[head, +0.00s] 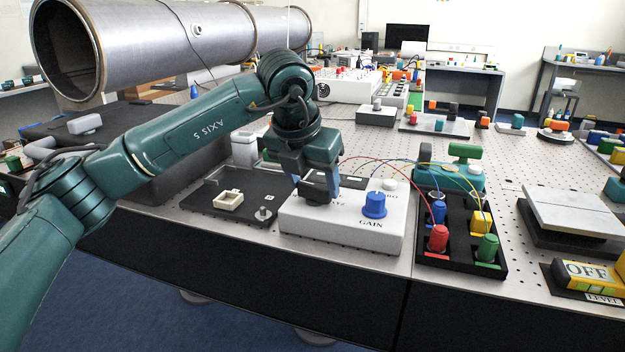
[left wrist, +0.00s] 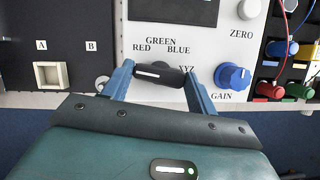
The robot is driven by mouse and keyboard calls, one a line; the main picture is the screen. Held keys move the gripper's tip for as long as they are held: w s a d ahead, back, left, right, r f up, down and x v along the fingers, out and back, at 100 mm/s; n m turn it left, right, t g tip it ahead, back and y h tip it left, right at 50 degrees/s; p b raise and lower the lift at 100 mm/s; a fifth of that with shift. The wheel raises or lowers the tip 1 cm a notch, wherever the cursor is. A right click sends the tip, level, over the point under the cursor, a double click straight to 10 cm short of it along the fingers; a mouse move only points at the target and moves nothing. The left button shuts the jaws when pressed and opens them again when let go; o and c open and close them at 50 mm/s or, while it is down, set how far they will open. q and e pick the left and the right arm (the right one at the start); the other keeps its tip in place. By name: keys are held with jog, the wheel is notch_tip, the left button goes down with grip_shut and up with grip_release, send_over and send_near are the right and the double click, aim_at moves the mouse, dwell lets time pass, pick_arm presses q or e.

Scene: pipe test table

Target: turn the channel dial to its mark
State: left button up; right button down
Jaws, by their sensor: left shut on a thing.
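The channel dial (left wrist: 160,76) is a black bar-shaped knob on a white instrument box (head: 345,228). In the left wrist view, the words RED, GREEN, BLUE and XYZ are printed around it. Its white line lies on its left half and points left, below the word RED. My left gripper (head: 318,192) reaches down onto the box, and its two blue fingers (left wrist: 160,82) stand at either end of the dial, shut on it. My right gripper is in neither view.
A blue GAIN knob (head: 375,205) stands close to the right of the dial, with a white ZERO knob (head: 390,184) behind it. A black tray with a square cream socket (head: 229,200) is at the left. A black terminal block (head: 462,228) with coloured plugs and wires is at the right.

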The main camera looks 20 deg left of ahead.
pick_arm(q)
jog(key=o, duration=1)
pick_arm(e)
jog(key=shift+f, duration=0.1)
pick_arm(q)
jog(key=shift+r, duration=0.15)
jog(key=v, duration=1.3)
jog(key=shift+p, duration=0.3)
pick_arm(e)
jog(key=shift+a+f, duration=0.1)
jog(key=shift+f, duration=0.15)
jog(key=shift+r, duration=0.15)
